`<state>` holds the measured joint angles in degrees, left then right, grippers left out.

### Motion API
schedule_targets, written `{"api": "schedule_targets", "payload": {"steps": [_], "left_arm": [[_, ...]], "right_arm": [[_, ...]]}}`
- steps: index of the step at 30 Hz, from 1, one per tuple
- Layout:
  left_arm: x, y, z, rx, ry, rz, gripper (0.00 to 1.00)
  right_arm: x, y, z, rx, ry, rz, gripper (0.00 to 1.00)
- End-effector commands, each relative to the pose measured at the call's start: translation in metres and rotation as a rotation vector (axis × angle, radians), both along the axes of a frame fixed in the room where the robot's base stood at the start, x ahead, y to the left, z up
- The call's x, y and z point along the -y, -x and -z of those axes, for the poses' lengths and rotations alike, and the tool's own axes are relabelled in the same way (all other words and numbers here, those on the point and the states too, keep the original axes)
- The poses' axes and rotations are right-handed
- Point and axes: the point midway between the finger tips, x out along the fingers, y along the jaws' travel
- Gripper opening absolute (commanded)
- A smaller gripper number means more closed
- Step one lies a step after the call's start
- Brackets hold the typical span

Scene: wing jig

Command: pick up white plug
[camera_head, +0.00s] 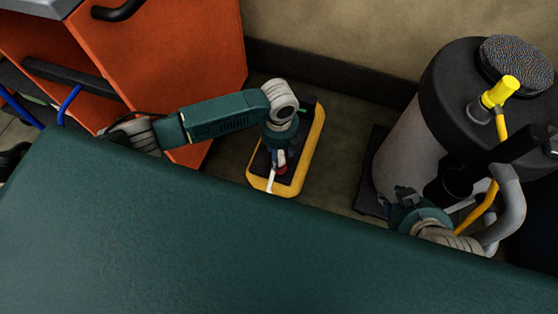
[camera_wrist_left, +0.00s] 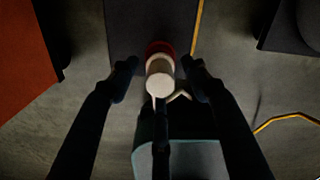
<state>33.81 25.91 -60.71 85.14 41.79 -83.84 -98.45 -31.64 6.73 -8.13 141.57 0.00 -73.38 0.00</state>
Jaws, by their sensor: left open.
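The white plug (camera_wrist_left: 160,84) shows in the left wrist view as a pale round-ended piece with a red part behind it. It lies between the two dark fingers of my left gripper (camera_wrist_left: 160,68), with a visible gap on both sides. In the head view my left gripper (camera_head: 277,162) points down over a dark, yellow-edged platform (camera_head: 313,150). A small red and white bit shows beside it there, mostly hidden by the gripper. My right gripper (camera_head: 405,197) is in front of the large tank; its fingers are too small to judge.
An orange cabinet (camera_head: 190,55) with open shelving stands at the left. A white tank with a black top (camera_head: 455,80) and yellow valve (camera_head: 500,91) stands at the right. A broad dark green surface (camera_head: 180,250) fills the foreground.

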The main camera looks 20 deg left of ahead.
Motion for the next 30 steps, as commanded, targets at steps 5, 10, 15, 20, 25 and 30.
{"api": "schedule_targets", "payload": {"steps": [5, 10, 15, 20, 25, 30], "left_arm": [[0.0001, 0.0001, 0.004, 0.0, 0.0, 0.001, 0.47], [0.0001, 0.0002, 0.0037, 0.0, 0.0, 0.001, 0.47], [0.0001, 0.0002, 0.0036, 0.0, 0.0, 0.001, 0.18], [0.0003, -0.0003, 0.0031, 0.001, 0.0, 0.001, 0.0], [0.0002, -0.0004, 0.003, 0.001, 0.0, 0.001, 0.0], [0.0002, -0.0006, 0.0003, 0.001, 0.0, 0.001, 0.0]], "right_arm": [[-0.0029, -0.0087, -0.0046, 0.038, -0.008, -0.003, 0.28], [-0.003, -0.0088, -0.0049, 0.039, -0.008, -0.003, 0.28], [-0.0029, -0.0087, -0.0048, 0.038, -0.008, -0.003, 0.28], [-0.0029, -0.0086, -0.005, 0.038, -0.008, -0.003, 0.28], [-0.003, -0.0085, -0.0051, 0.038, -0.008, -0.003, 0.28], [-0.0025, -0.0063, -0.0046, 0.028, -0.006, -0.003, 0.28]]}}
